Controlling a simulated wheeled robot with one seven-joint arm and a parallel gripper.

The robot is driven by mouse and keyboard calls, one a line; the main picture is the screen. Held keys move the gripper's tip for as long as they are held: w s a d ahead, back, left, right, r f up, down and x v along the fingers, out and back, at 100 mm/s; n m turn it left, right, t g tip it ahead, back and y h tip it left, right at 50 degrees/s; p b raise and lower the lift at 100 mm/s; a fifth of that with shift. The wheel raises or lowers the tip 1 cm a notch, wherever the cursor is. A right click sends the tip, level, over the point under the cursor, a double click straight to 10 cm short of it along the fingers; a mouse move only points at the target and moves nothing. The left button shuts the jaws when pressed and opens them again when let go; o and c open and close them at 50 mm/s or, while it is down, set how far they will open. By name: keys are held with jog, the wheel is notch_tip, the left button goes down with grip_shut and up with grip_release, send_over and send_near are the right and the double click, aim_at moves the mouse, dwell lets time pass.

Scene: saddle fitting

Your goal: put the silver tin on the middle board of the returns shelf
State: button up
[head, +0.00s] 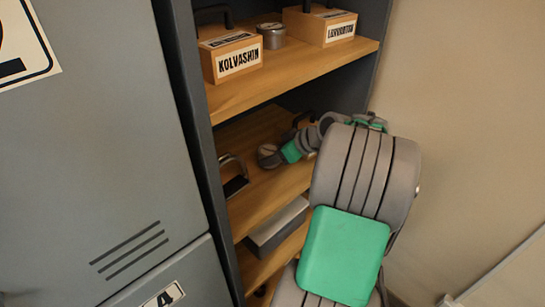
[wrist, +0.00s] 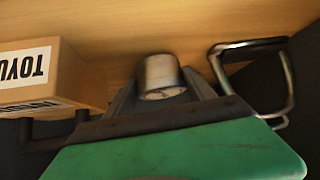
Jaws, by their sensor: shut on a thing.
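The returns shelf stands open, with its middle board (head: 262,183) partly behind my arm. My gripper (head: 276,155) reaches in over that board. In the wrist view my gripper (wrist: 162,88) is shut on a silver tin (wrist: 160,72), held between the two fingertips with its round face toward the camera. The tin also shows as a small round end in the head view (head: 266,154). Wood lies close behind it; I cannot tell whether it touches the board. Another silver tin (head: 272,36) stands on the top board between two boxes.
The top board holds the KOLVASHIN box (head: 231,57) and another labelled box (head: 322,26). Beside the held tin are a metal loop (wrist: 285,75) and a box labelled "TOYU…" (wrist: 80,75). A grey box (head: 277,230) lies on the board below. A grey locker (head: 90,130) stands left.

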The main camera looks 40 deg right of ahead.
jog(key=shift+f, duration=0.65)
jog(key=shift+f, duration=0.2)
jog(key=o, duration=1.6)
jog(key=shift+r, duration=0.3)
jog(key=v, duration=1.2)
jog(key=shift+f, duration=0.1)
